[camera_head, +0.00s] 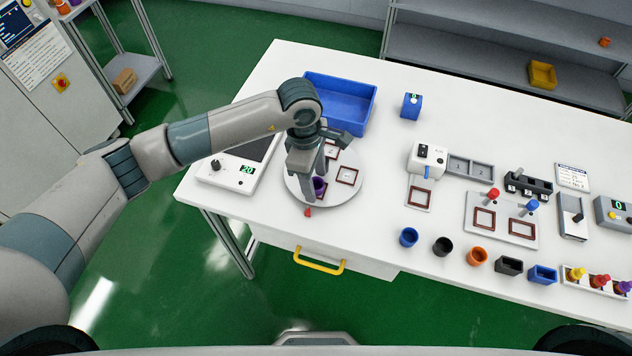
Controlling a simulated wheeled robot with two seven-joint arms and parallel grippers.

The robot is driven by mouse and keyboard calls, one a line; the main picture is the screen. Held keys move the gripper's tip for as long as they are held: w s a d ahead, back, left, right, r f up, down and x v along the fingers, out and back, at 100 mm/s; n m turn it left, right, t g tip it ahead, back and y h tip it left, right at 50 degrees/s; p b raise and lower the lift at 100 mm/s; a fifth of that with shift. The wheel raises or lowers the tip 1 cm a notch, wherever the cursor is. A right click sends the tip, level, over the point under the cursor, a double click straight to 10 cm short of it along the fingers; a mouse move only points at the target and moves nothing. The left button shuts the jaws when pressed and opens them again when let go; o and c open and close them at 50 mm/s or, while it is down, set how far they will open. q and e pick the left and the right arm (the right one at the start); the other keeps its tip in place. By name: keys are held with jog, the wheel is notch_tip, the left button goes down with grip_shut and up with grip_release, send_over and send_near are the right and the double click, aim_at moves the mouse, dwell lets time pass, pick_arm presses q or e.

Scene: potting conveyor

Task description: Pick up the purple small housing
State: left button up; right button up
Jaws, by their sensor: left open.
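The purple small housing (320,187) stands on the round white turntable (345,198) near its left front part. My left gripper (313,182) points down over the turntable, with its fingers at the housing. The fingers are open and partly hide the housing. Whether they touch it, I cannot tell. My right gripper is not in view.
Red-framed squares (346,175) lie on the turntable, and a small red marker (308,212) is at its front. A blue bin (340,103) stands behind. A scale (240,168) is at left. Small cups, including a blue one (408,237), line the front edge at right.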

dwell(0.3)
pick_arm(q)
jog(key=c, duration=1.1)
